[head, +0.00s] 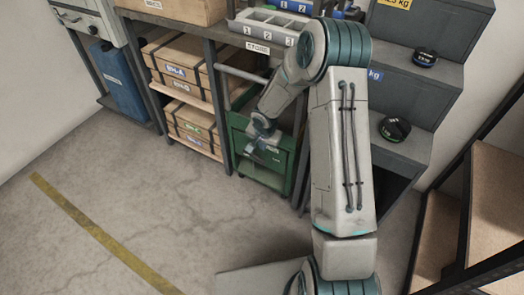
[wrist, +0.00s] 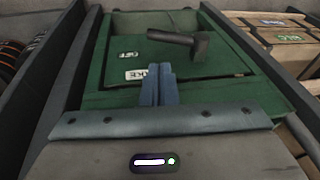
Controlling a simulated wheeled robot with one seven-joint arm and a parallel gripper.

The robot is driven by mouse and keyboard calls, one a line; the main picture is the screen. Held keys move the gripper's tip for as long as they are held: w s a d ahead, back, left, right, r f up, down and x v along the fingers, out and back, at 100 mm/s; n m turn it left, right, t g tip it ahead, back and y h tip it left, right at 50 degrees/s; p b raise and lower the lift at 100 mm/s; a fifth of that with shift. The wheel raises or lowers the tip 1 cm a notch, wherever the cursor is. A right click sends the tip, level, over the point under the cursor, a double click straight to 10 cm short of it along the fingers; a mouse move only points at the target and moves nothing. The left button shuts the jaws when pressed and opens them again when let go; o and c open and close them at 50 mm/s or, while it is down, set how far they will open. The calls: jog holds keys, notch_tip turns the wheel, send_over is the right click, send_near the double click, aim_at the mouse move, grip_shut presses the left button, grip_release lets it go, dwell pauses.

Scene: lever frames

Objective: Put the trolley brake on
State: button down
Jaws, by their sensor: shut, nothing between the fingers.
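The green trolley (head: 243,128) stands under the store shelf in the head view, and its green panel (wrist: 103,75) fills the middle of the wrist view. A dark brake lever (wrist: 172,37) runs leftward from a block-like pivot on the panel. Its free end lies just above a small white label that seems to read OFF (wrist: 128,56). A second label, partly hidden by my fingers, seems to read BRAKE (wrist: 135,75). My gripper (wrist: 157,70) is shut and empty, its blue fingers below the lever and apart from it. In the head view my gripper (head: 254,150) is in front of the trolley.
Wooden boxes (head: 190,85) sit on a shelf cart left of the trolley. Dark grey steps (head: 408,95) with round weights stand to the right. Dark rails flank the panel in the wrist view. The concrete floor at front left is clear, with a yellow line (head: 90,228).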

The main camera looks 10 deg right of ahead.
aim_at(262, 161)
jog(key=b+x, duration=0.3)
jog(key=x, duration=0.6)
jog(key=shift+f, duration=0.15)
